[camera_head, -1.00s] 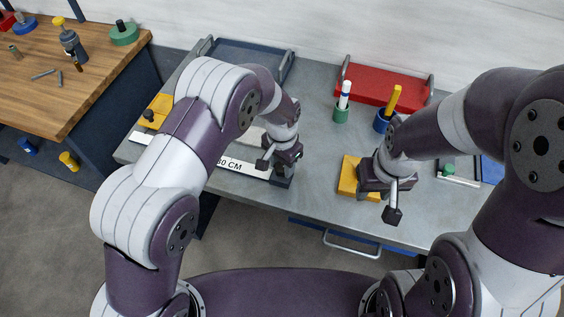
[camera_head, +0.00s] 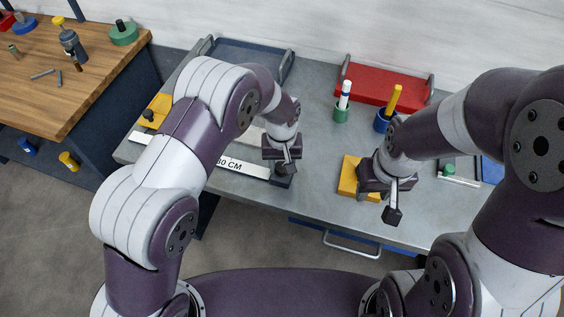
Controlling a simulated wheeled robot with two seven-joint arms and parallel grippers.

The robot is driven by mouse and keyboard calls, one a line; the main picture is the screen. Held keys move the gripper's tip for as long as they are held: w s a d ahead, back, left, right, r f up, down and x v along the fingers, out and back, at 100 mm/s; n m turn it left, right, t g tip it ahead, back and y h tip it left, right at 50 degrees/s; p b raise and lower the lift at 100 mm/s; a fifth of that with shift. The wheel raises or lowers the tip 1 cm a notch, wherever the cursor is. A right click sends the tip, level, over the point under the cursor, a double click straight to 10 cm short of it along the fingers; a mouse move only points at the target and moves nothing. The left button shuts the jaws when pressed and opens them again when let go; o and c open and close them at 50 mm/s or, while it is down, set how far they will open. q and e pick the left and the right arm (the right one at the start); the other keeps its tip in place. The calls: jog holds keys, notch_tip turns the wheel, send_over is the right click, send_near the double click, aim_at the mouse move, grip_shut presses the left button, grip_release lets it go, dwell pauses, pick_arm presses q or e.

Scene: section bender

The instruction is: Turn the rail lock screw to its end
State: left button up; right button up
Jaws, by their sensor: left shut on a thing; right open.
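My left gripper (camera_head: 283,166) points down at the right end of the white rail strip marked "30 CM" (camera_head: 240,167). It is shut on what seems to be the rail lock screw, which the gripper and wrist hide. A dark end block (camera_head: 282,181) shows just below the gripper. The left part of the strip is hidden behind my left arm. My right gripper (camera_head: 372,191) is open and hangs over the front of the grey bench, beside a yellow block (camera_head: 347,175) that it partly covers.
A red tray (camera_head: 385,85) and a dark blue tray (camera_head: 245,60) stand at the back of the grey bench (camera_head: 312,150). A green cup (camera_head: 341,113) and a blue cup (camera_head: 382,122) hold upright pens. A wooden table (camera_head: 100,60) with small parts stands at the left.

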aim_at(282, 167)
pick_arm(q)
jog(key=shift+w+r+n, duration=0.15)
jog(key=shift+n, duration=1.75)
jog(key=o, duration=1.1)
jog(key=shift+c, duration=0.2)
notch_tip(282, 167, up, 13)
jog(key=b, duration=0.2)
